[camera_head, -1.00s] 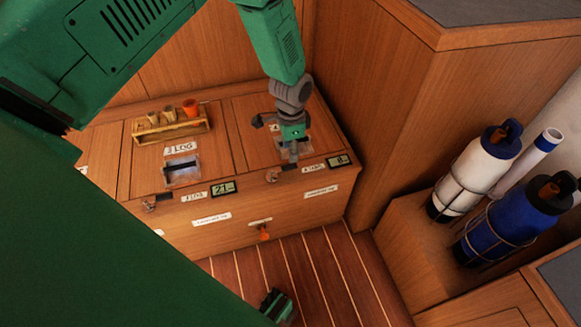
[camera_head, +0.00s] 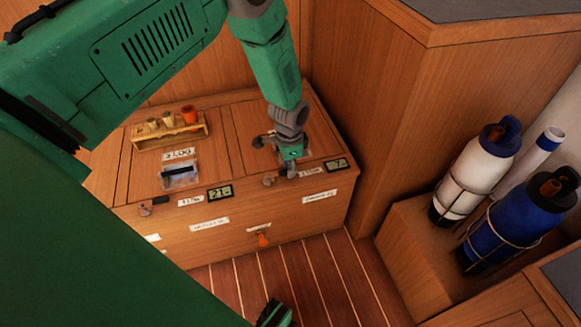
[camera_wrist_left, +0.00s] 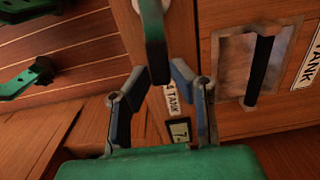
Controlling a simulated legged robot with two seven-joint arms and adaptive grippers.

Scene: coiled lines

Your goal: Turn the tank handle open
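The tank handle is a small lever (camera_head: 269,181) at the front top edge of the wooden bench, left of the display reading 7. In the left wrist view a dark green lever (camera_wrist_left: 155,45), which looks like this handle, reaches down between the fingertips. My left gripper (camera_head: 287,171) is over the bench edge beside the handle. In the left wrist view its fingers (camera_wrist_left: 160,78) are apart, one on each side of the lever's end, with no clear contact. The "4 TANK" label (camera_wrist_left: 172,99) and display (camera_wrist_left: 180,131) show beyond.
A second lever (camera_head: 152,205) sits farther left, by a display (camera_head: 220,191) reading 21. A wooden rack (camera_head: 170,131) stands at the back. An orange knob (camera_head: 263,240) is on the bench front. White (camera_head: 483,165) and blue (camera_head: 510,230) bottles stand right.

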